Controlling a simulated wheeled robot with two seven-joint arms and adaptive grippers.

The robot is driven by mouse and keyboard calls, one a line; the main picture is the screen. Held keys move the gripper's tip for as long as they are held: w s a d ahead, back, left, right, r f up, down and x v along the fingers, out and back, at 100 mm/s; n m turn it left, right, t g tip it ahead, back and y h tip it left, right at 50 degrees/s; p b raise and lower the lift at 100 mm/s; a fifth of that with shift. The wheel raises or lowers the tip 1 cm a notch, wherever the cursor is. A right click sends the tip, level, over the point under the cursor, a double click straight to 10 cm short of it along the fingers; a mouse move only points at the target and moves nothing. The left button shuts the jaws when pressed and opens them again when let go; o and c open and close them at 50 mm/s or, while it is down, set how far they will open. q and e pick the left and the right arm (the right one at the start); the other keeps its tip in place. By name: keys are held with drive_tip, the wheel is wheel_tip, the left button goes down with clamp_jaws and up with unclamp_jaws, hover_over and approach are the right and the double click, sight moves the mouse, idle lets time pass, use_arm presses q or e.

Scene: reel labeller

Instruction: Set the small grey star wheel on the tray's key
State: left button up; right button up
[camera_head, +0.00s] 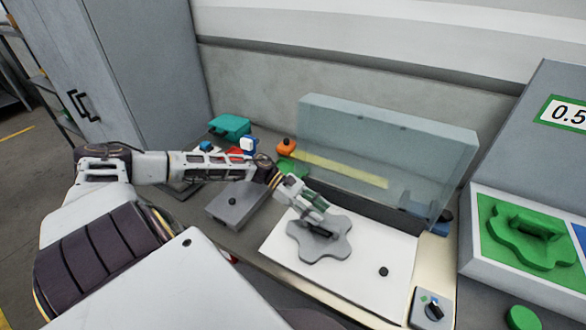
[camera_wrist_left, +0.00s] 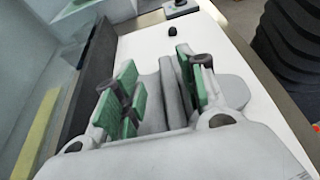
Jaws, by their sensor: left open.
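A grey star wheel (camera_head: 336,243) with rounded lobes lies flat on a white board (camera_head: 290,262). Its raised grey grip (camera_wrist_left: 172,92) stands upright in the left wrist view. My left gripper (camera_head: 318,214) is open over the wheel. In the left wrist view its green finger pads (camera_wrist_left: 162,88) stand on either side of the grip, with gaps showing. A black peg (camera_head: 384,271) stands on the white board to the right of the wheel. Another dark peg (camera_head: 232,201) stands on a flat grey block (camera_head: 250,204). I cannot tell which peg is the key. My right gripper is out of view.
A clear upright panel (camera_head: 400,150) stands behind the board. A green star piece (camera_head: 525,240) sits in a green panel at right. A knob box (camera_head: 432,308) is at the front right. Teal, orange and green items (camera_head: 230,126) crowd the back left. The board's front is free.

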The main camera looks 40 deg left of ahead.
use_arm(q)
drive_tip(key=v, duration=0.9)
drive_tip(key=shift+a+p, duration=0.2)
drive_tip(key=shift+p, duration=0.15)
drive_tip(key=shift+s, duration=0.1)
idle(0.5)
